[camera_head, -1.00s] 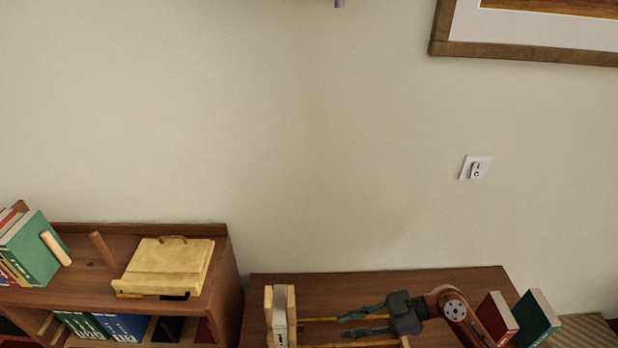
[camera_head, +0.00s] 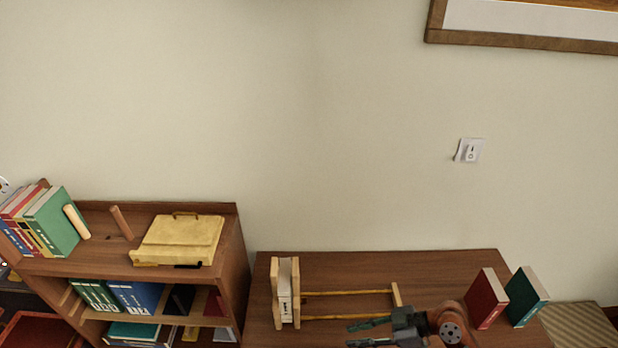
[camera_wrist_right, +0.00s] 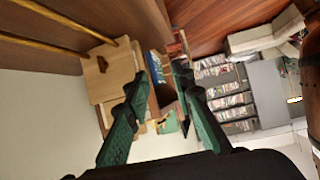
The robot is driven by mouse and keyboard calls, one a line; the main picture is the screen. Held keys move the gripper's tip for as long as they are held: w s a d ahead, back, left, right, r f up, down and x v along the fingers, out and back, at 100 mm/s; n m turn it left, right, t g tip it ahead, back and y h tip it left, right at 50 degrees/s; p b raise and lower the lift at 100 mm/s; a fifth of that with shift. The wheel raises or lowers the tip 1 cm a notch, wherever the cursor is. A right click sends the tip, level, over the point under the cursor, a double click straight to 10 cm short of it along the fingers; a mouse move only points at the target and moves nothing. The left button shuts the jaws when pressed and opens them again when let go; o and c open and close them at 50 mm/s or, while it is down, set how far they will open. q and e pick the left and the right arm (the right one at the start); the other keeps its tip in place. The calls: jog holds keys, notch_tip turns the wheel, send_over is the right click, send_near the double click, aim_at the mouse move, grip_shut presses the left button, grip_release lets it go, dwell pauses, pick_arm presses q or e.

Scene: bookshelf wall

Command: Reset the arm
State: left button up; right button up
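My right gripper (camera_head: 368,333) is at the bottom of the head view, in front of the right-hand wooden cabinet top (camera_head: 370,268), with its fingers pointing left. In the right wrist view its two green fingers (camera_wrist_right: 160,75) stand apart with nothing between them. A wooden rack (camera_head: 285,292) with two long rails lies on the cabinet top, left of and behind the gripper, apart from it. It also shows in the right wrist view (camera_wrist_right: 106,72). My left gripper is out of view.
A red book (camera_head: 486,299) and a green book (camera_head: 526,297) stand right of my right arm. A left bookshelf (camera_head: 238,260) holds several books and a yellow stand (camera_head: 178,240). A striped box (camera_head: 580,328) is at the lower right.

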jog(key=s+d+f+m+t+h, duration=0.25)
jog(key=d+f+m, duration=0.2)
jog(key=f, duration=0.45)
jog(key=s+d+f+m+h, duration=0.3)
jog(key=s+d+m+h, duration=0.25)
jog(key=s+d, duration=0.35)
jog(key=s+d+f+m+h, duration=0.2)
jog(key=s+d+m+h, duration=0.35)
jog(key=s+d, duration=0.3)
jog(key=s+a+f+g+y+b, duration=0.1)
jog(key=s+f+b, duration=0.15)
jog(key=f, duration=1.65)
jog(key=s+f+g+b, duration=0.1)
jog(key=f+b, duration=0.2)
jog(key=f, duration=1.6)
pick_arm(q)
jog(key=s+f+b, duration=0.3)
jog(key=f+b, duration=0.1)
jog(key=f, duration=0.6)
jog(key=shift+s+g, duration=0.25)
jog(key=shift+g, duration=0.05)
pick_arm(e)
jog(key=s+f+g, duration=0.1)
jog(key=s+f, duration=1.8)
jog(key=shift+s+a+f, duration=0.2)
jog(key=shift+s+f, duration=0.1)
jog(key=shift+s, duration=0.1)
